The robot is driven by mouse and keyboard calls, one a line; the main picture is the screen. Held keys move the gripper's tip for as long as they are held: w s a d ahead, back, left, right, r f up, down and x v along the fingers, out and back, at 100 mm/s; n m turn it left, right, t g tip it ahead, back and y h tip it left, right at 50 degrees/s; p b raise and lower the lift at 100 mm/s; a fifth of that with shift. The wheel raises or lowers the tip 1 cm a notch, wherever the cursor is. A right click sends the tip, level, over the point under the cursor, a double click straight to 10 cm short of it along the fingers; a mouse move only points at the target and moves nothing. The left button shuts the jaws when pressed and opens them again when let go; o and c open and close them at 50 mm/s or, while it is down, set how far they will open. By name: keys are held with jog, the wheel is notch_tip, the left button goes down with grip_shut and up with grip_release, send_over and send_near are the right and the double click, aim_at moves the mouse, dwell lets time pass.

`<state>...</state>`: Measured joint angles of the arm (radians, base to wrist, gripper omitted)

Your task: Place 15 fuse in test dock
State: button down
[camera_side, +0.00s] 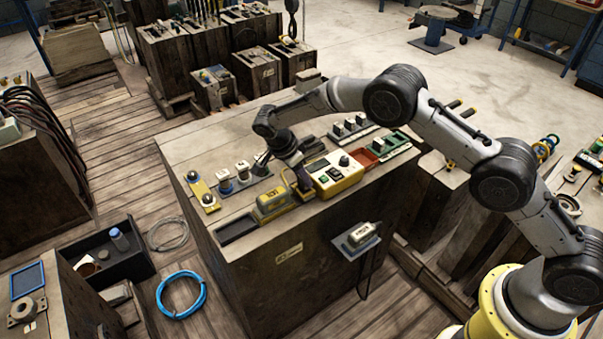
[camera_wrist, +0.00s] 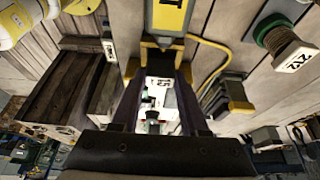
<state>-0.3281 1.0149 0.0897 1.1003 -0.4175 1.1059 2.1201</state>
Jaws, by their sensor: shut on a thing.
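My gripper (camera_side: 295,184) points down at the bench top, between the yellow block and the yellow meter box. In the wrist view my gripper (camera_wrist: 160,60) is shut on a pale fuse (camera_wrist: 166,88) whose white label seems to read 15. The fuse is mostly hidden by the fingers, and I cannot make it out in the side view. A yellow block with a dark lettered plate (camera_side: 270,204), probably the test dock, stands just left of my gripper. It also shows beyond the fingertips in the wrist view (camera_wrist: 169,17). I cannot tell whether the fuse touches it.
A yellow meter box (camera_side: 340,181) stands close right of my gripper. White-topped parts (camera_side: 243,170) stand on a tray to the left. A green rack (camera_side: 392,148) and red tray (camera_side: 364,158) lie further right. A small shelf (camera_side: 352,246) hangs on the bench front.

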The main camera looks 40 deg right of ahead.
jog(key=shift+f, duration=0.5)
dwell(0.5)
jog(key=shift+c, duration=1.7)
grip_release()
jog(key=shift+r, duration=3.75)
